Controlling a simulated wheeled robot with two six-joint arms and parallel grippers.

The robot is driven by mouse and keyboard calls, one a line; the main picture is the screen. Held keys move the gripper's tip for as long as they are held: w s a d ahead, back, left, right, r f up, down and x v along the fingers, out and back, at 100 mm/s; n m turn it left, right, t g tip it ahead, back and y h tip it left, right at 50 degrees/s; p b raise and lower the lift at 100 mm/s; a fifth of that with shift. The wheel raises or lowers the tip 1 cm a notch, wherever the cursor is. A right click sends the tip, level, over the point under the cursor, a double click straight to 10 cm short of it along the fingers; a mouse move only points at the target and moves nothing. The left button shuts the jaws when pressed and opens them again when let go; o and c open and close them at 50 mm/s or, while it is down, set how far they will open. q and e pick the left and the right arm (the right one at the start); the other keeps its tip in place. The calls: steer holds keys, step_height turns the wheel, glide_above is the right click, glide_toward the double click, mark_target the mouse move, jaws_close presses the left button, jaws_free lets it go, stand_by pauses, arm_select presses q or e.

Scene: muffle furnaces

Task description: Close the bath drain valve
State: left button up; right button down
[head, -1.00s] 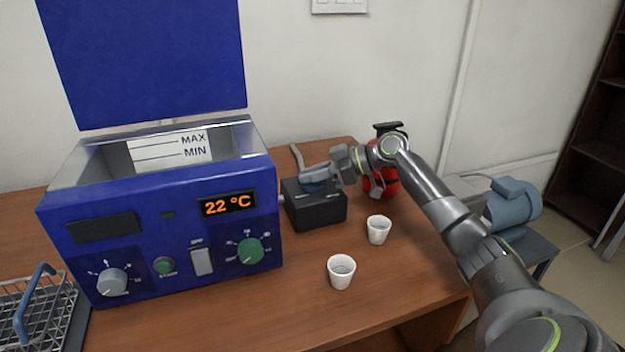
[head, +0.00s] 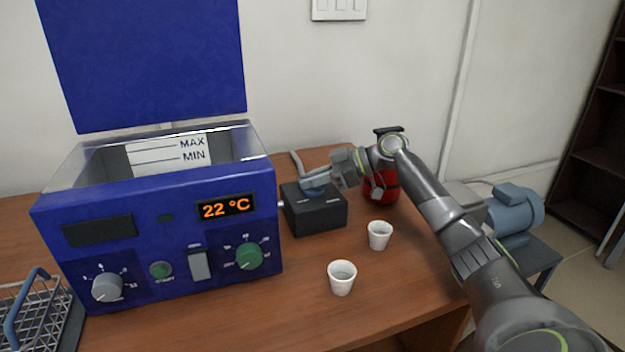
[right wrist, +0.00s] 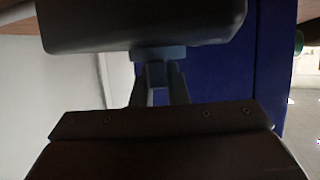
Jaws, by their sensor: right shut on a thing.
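The blue bath (head: 150,235) stands at the left with its lid up, and its display reads 22 °C. A black box (head: 315,212) sits against its right side, with a blue-grey valve handle (head: 313,190) on top. My right gripper (head: 328,181) is shut on the handle; its fingers partly hide it in the head view. In the right wrist view, the two fingers (right wrist: 160,88) close on the blue-grey handle (right wrist: 158,54), beside the dark box (right wrist: 140,22). The handle's exact angle is hard to tell. My left gripper is not in view.
Two white cups (head: 341,277) (head: 380,235) stand on the wooden table (head: 270,315) in front of the box. A red round object (head: 380,188) stands behind my right arm. A wire basket (head: 35,318) is at the lower left. A blue-grey motor (head: 514,210) is at the right.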

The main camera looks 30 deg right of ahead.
steer(key=c, duration=1.4)
jaws_free()
steer(key=shift+c, duration=0.2)
steer(key=shift+d, duration=0.1)
steer(key=v, duration=1.7)
steer(key=shift+s, duration=0.25)
steer(key=shift+o, duration=0.5)
